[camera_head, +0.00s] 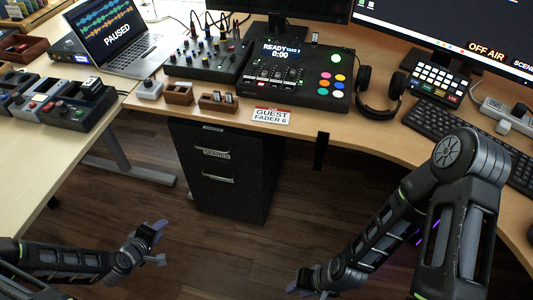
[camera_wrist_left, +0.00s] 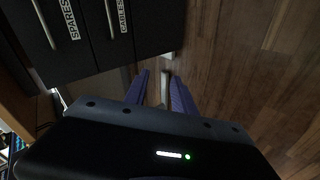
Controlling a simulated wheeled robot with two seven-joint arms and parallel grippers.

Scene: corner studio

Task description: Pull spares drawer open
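The spares drawer (camera_head: 216,154) is in the dark cabinet under the desk. Its front looks flush with the cabinet and it has a pale bar handle. In the left wrist view, the SPARES label (camera_wrist_left: 68,18) and a long handle (camera_wrist_left: 42,22) show at upper left. My left gripper (camera_head: 156,238) is below and left of the cabinet in the head view, apart from it. Its purple fingers (camera_wrist_left: 161,90) stand apart with nothing held between them. My right gripper (camera_head: 303,284) is low in the head view, right of the cabinet; its finger gap is unclear.
The cables drawer (camera_wrist_left: 122,15) sits beside the spares drawer in the wrist view. The desk (camera_head: 150,103) overhangs the cabinet and carries a mixer, a control deck and headphones (camera_head: 380,95). A desk leg (camera_head: 125,160) stands left of the cabinet. The wooden floor (camera_head: 225,245) before it is clear.

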